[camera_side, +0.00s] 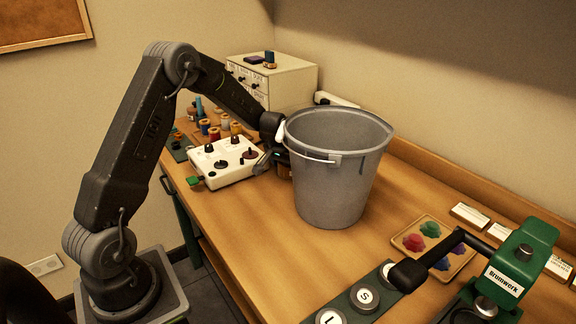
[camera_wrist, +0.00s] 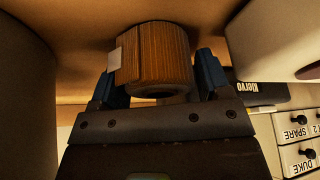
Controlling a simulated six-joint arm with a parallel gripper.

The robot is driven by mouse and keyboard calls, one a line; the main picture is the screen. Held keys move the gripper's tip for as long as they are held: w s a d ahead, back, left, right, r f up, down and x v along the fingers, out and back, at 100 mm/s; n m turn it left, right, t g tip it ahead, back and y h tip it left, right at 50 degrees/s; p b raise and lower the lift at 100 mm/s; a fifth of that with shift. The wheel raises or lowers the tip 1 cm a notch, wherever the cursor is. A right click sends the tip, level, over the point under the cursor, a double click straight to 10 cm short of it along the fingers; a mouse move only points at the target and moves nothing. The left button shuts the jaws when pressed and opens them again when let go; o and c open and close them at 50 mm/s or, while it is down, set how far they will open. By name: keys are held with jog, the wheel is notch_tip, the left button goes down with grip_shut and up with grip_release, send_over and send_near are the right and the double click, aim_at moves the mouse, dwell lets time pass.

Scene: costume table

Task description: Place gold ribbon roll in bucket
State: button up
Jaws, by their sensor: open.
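The gold ribbon roll (camera_wrist: 152,60) shows in the wrist view as an orange-gold cylinder with a pale tag on its side. It sits between the two spread fingers of my gripper (camera_wrist: 158,78), which is open; I cannot tell whether either finger touches it. In the side view my gripper (camera_side: 273,158) is at the left of the bucket, low over the table, and only a small brown part of the roll (camera_side: 284,171) shows, the rest hidden. The grey bucket (camera_side: 335,170) stands upright on the table with its wire handle down; its bottom inside is hidden.
A white control box (camera_side: 225,163) with knobs lies left of my gripper. Thread spools stand behind it, near a white drawer cabinet (camera_side: 290,82). A paint tray (camera_side: 433,246) and a green press (camera_side: 520,265) are at the right. Bare table lies in front of the bucket.

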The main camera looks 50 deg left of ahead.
aim_at(283, 164)
jog(key=shift+o, duration=0.2)
jog(key=v, duration=0.6)
jog(key=shift+s+r, duration=0.1)
jog(key=shift+r, duration=0.15)
jog(key=o, duration=0.3)
jog(key=shift+s+r, duration=0.1)
jog(key=shift+r, duration=0.15)
